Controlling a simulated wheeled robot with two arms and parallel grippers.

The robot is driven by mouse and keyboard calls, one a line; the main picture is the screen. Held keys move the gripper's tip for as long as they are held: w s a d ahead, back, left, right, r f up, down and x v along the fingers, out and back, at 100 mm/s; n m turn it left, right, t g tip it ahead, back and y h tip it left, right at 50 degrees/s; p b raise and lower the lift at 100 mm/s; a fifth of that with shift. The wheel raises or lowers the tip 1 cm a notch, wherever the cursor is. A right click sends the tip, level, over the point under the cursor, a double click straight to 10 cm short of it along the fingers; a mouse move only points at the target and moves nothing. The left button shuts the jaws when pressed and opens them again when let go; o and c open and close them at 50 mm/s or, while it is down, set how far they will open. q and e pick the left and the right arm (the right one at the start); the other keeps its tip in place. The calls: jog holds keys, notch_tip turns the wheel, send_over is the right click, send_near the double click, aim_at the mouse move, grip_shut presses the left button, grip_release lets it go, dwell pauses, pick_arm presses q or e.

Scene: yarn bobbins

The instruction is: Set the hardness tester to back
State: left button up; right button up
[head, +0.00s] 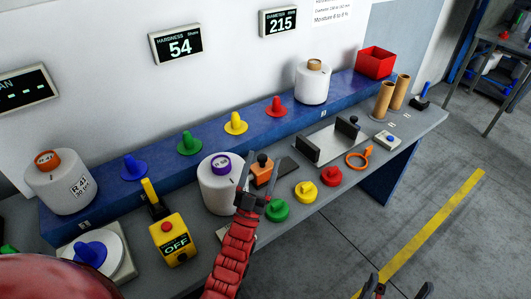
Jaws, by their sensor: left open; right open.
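The hardness tester looks to be the orange block with a black ball knob (262,172), standing upright on the bench beside the white bobbin with a purple core (215,188). My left gripper (254,192) is open just in front of the tester and overlaps its lower part in the picture. I cannot tell whether they touch. The wall display marked HARDNESS (178,45) reads 54. My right gripper (401,286) is open and empty at the bottom edge, over the floor.
A dark pad (286,170) lies right of the tester. Green (278,210), yellow (306,191) and red (331,176) pieces line the bench front. A yellow OFF switch box (170,240) stands left. A metal holder (327,141) stands right.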

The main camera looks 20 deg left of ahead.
pick_arm(q)
jog(key=w+g+y+p, duration=0.1)
jog(key=w+g+p, duration=0.3)
jog(key=w, duration=0.8)
jog(key=n+g+y+p, duration=0.25)
jog(key=g+p, duration=0.25)
jog(key=g, duration=0.8)
send_over(262, 156)
jog(key=d, duration=0.2)
jog(key=s+a+r+g+p, duration=0.1)
jog(key=s+r+g+p, duration=0.15)
jog(key=s+g, duration=0.35)
jog(key=shift+n+t, duration=0.35)
jog(key=shift+t, duration=0.15)
jog(key=b+x, duration=0.3)
jog(key=x, duration=0.2)
jog(key=b+x, duration=0.3)
jog(key=x, duration=0.2)
jog(key=b+x, duration=0.3)
jog(key=x, duration=0.2)
jog(key=shift+s+f, duration=0.1)
jog(key=shift+s, duration=0.3)
jog(key=shift+x, duration=0.8)
jog(key=shift+d, duration=0.1)
